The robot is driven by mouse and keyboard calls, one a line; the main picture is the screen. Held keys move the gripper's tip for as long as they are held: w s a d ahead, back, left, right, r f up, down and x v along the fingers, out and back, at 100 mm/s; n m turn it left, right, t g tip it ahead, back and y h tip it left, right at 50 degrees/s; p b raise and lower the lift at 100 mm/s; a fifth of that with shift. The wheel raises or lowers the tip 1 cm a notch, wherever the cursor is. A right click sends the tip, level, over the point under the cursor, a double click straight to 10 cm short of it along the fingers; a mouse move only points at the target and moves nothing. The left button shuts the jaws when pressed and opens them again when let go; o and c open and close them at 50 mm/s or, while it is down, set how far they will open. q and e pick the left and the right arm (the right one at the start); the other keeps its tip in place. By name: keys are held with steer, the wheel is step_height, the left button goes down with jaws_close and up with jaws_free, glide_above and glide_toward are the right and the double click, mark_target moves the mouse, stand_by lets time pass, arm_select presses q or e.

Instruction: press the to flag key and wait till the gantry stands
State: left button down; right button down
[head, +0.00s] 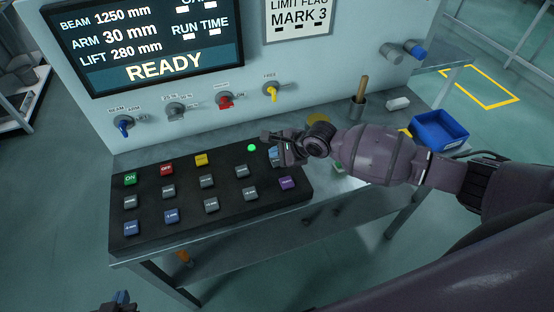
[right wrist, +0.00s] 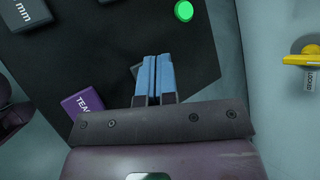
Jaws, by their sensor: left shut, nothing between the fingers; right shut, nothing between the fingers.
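The black key panel (head: 222,218) lies on the bench with rows of coloured and grey keys. Most key labels are too small to read, so I cannot tell which is the to flag key. My right gripper (head: 274,155) is shut and empty over the panel's upper right part. My left gripper (head: 122,298) is at the bottom left edge, shut, away from the panel.
The screen (head: 150,45) reads READY, beam 1250 mm, arm 30 mm, lift 280 mm. A green light (head: 252,147) glows on the panel. Several knobs, including a yellow one (head: 272,92), sit on the wall behind. A blue tray (head: 440,132) stands right; a sign (head: 298,18) reads MARK 3.

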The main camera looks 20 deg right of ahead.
steer(key=shift+f, duration=0.15)
steer(key=shift+f, duration=0.2)
